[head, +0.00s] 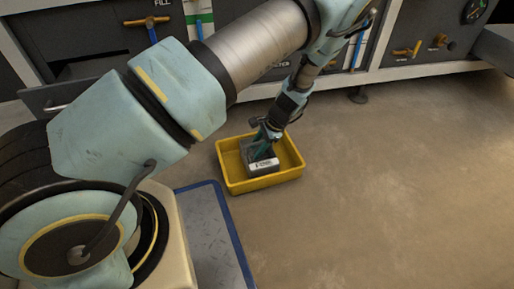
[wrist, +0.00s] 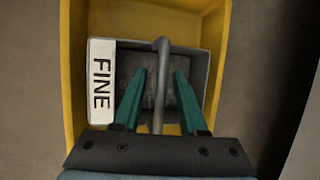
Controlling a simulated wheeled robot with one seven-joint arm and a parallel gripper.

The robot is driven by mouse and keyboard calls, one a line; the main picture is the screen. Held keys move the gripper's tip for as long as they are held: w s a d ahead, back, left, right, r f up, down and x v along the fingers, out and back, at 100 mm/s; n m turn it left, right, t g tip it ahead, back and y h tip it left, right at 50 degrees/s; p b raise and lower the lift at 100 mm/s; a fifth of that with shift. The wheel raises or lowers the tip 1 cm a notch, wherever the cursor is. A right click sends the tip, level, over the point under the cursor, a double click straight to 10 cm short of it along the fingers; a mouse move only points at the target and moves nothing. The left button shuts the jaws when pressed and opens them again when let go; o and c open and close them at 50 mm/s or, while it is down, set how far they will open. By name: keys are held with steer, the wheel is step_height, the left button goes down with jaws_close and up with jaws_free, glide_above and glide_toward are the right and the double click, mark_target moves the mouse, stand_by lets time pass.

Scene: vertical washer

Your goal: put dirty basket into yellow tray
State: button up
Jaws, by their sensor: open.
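The dirty basket is a small grey box (head: 264,166) with a white label, which reads "FINE" in the wrist view (wrist: 102,82). The tray's yellow wall also shows in the wrist view (wrist: 77,60). My gripper (wrist: 161,75) is open, with its green fingers on either side of the basket's grey handle (wrist: 160,60) and apart from it. In the head view my gripper (head: 262,146) is low over the basket and partly hides it.
The tray stands on the brown floor (head: 400,170), with free floor to its right and front. A blue-edged grey platform (head: 222,240) is at the front left. A dark machine front (head: 95,30) with valves and pipes runs along the back.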

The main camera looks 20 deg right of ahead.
steer(key=p+v, duration=0.5)
steer(key=v, duration=0.7)
steer(key=shift+w+a+r, duration=0.1)
steer(key=shift+r, duration=0.05)
steer(key=w+a+r+n+g+h, duration=0.1)
steer(key=w+a+r+n+h, duration=0.15)
steer(key=a+r+n, duration=0.4)
steer(key=w+a+r+n+g+h, duration=0.1)
steer(key=w+a+r+n, duration=0.2)
steer(key=a+r, duration=0.65)
steer(key=s+a+r+n, duration=0.3)
steer(key=a+r, duration=0.1)
steer(key=a, duration=0.5)
steer(key=s+a+r+n+t+h, duration=0.1)
steer(key=s+a+r+n, duration=0.3)
steer(key=a, duration=0.5)
steer(key=shift+s+r, duration=0.35)
steer(key=shift+r, duration=0.05)
steer(key=shift+n, duration=0.25)
